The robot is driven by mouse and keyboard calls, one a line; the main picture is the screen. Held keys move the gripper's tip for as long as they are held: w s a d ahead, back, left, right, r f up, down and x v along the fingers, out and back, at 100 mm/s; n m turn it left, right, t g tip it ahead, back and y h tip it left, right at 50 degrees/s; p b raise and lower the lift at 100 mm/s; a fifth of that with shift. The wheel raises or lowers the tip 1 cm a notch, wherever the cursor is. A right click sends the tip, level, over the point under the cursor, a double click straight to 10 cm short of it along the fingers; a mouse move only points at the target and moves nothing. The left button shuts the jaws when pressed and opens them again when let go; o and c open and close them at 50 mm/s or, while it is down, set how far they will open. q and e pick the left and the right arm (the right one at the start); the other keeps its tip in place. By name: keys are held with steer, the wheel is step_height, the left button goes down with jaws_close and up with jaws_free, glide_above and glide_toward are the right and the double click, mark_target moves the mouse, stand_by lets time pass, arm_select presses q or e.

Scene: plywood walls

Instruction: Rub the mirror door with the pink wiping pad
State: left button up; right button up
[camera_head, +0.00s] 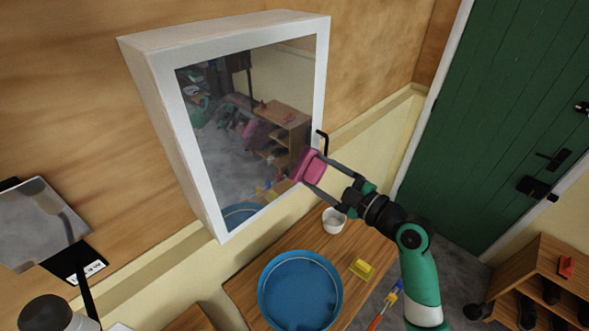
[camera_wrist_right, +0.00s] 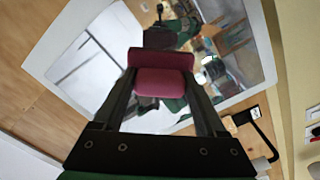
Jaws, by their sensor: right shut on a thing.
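A white mirror cabinet with a mirror door (camera_head: 240,120) hangs on the plywood wall; the mirror reflects the room. My right gripper (camera_head: 312,180) is shut on the pink wiping pad (camera_head: 303,164) at the lower right of the mirror door, by its white frame. In the right wrist view, the pad (camera_wrist_right: 162,80) sits between the two fingers of my gripper (camera_wrist_right: 164,85), in front of the mirror door (camera_wrist_right: 215,50). I cannot tell whether the pad touches the glass. My left gripper is not in view.
Below the cabinet, a wooden table (camera_head: 240,290) bears a blue basin (camera_head: 300,290), a white cup (camera_head: 334,220) and a yellow sponge-like thing (camera_head: 362,269). A black hook-shaped handle (camera_head: 322,142) is near the door's right edge. A green door (camera_head: 500,120) and wooden shelf (camera_head: 540,260) stand right.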

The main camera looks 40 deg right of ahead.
mark_target(307, 171)
steer(key=w+b, duration=0.1)
steer(key=w, duration=0.1)
steer(key=w+f+b, duration=0.1)
steer(key=w+b, duration=0.1)
steer(key=shift+a+f, duration=0.2)
steer(key=shift+w+b, duration=0.4)
steer(key=shift+w, duration=0.5)
steer(key=shift+w+a+b, duration=0.1)
steer(key=shift+w+b, duration=0.65)
steer(key=shift+w, duration=0.35)
steer(key=shift+s+f+b, duration=0.1)
steer(key=shift+b, duration=0.7)
stand_by(0.4)
